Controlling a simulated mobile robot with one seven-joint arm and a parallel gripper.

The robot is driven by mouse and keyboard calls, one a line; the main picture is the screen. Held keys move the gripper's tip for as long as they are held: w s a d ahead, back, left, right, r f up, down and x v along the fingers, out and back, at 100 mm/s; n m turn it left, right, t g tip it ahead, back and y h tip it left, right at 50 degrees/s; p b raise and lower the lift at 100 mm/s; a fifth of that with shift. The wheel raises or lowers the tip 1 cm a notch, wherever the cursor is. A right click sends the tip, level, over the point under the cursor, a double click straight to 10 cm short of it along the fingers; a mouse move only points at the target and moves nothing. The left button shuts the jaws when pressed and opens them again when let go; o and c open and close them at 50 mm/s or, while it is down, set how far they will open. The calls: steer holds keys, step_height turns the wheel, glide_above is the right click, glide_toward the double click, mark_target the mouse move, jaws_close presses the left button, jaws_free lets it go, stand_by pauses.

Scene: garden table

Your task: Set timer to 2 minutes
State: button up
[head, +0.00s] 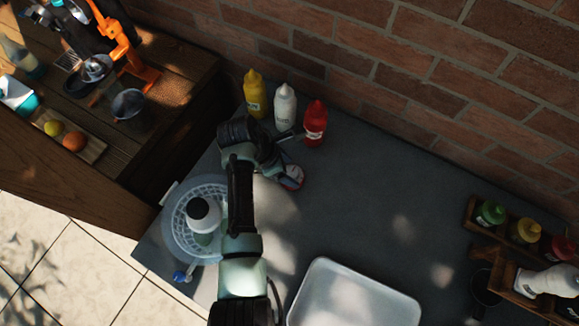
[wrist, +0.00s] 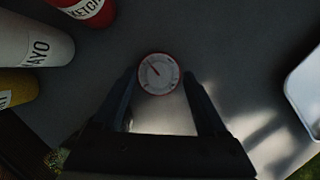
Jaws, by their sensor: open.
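The timer (wrist: 158,73) is a small round dial with a red rim and a pale face, seen from above in the wrist view. A dark pointer on its face points to the upper left; the markings are too small to read. In the head view the timer (head: 292,177) sits on the grey tabletop, partly hidden by my arm. My gripper (wrist: 160,85) is open, with one finger on each side of the timer. I cannot tell whether the fingers touch it. In the head view my gripper (head: 285,150) is mostly hidden behind my wrist.
Yellow (head: 255,93), white (head: 285,103) and red (head: 315,123) sauce bottles stand behind the timer by the brick wall. A white basket (head: 178,243) is left of my arm. A pale tray (head: 352,295) lies at front right. The table's middle right is clear.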

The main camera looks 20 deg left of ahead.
steer(key=shift+w+d+f, duration=0.1)
steer(key=shift+d+f, duration=0.05)
steer(key=shift+f, duration=0.2)
steer(key=shift+c, duration=0.2)
jaws_close()
steer(key=m+g, duration=0.1)
steer(key=m, duration=0.2)
steer(key=shift+w+h, duration=0.15)
steer(key=shift+h, duration=0.15)
steer(key=shift+m+g+b, duration=0.9)
steer(key=shift+m, duration=1.2)
